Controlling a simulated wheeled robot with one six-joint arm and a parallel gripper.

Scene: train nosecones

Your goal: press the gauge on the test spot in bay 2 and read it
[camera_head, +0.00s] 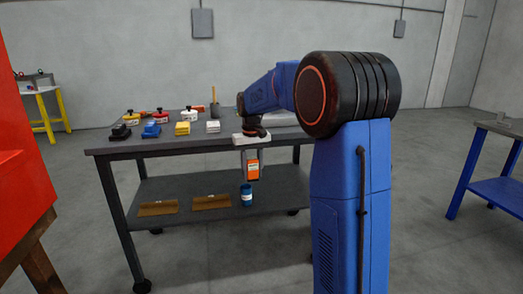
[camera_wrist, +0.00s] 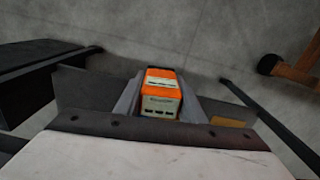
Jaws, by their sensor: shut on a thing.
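My gripper (camera_head: 252,156) is shut on an orange box-shaped device with a pale label, which looks like the gauge (camera_head: 253,171). It hangs below my wrist at the front edge of the dark table. In the wrist view the gauge (camera_wrist: 162,93) sits between the two grey fingers (camera_wrist: 160,100), its orange and whitish face towards the camera. I cannot make out any reading on it. No test spot or bay number can be made out in either view.
The dark table (camera_head: 110,150) carries several small black, blue, yellow, white and red items. Its lower shelf (camera_head: 275,190) holds two brown pieces (camera_head: 158,208) and a blue can (camera_head: 246,194). A large red body (camera_head: 22,150) stands close on the left, a blue stand (camera_head: 500,190) right. Floor between is clear.

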